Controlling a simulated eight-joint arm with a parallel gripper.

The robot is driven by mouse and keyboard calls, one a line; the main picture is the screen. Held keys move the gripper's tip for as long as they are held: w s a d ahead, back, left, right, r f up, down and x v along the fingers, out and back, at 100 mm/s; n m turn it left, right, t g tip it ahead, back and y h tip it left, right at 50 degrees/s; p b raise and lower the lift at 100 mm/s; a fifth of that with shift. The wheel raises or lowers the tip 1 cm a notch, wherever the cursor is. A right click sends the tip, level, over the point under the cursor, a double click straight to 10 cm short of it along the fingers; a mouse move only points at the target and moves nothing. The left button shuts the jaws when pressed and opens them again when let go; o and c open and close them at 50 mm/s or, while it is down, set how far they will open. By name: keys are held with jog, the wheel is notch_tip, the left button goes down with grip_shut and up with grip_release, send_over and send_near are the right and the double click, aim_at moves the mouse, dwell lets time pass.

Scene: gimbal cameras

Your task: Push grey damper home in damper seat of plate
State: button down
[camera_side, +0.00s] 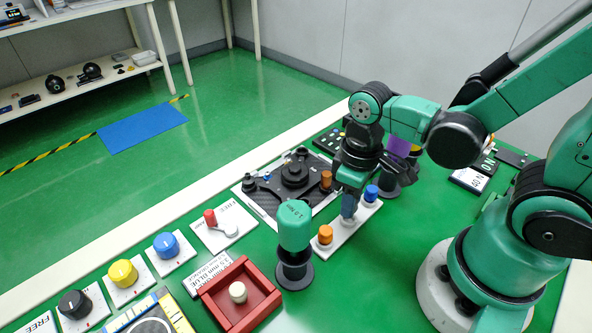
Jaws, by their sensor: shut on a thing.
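My gripper (350,190) points down over the white strip (345,228) and is shut on the grey damper (349,207). The damper's lower end is at the strip, between an orange knob-like piece (325,235) and a blue one (371,193). I cannot tell whether it touches the strip. The dark plate (268,200) lies to the left, behind the strip, with a raised round black centre. An orange piece (326,179) stands at its right corner, and small black posts stand at other corners. Which seat takes the grey damper cannot be told.
A green-topped tool (294,226) stands upright in a black holder in front of the plate. A red tray (207,292) with a pale ball is front left. A red-handled lever (210,217) and several coloured knobs line the left.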

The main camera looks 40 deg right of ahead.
notch_tip(320, 180, up, 17)
jog(key=w+d+f, duration=0.3)
jog(key=w+f, duration=0.2)
jog(key=w, duration=0.3)
jog(key=w+d+f, duration=0.4)
jog(key=w+f, duration=0.1)
jog(key=w, duration=0.4)
jog(key=shift+w+f, duration=0.3)
jog(key=shift+f, duration=0.05)
jog(key=shift+f, duration=2.9)
jog(key=shift+f, duration=0.9)
jog(key=c, duration=0.5)
grip_release()
jog(key=shift+c, duration=0.2)
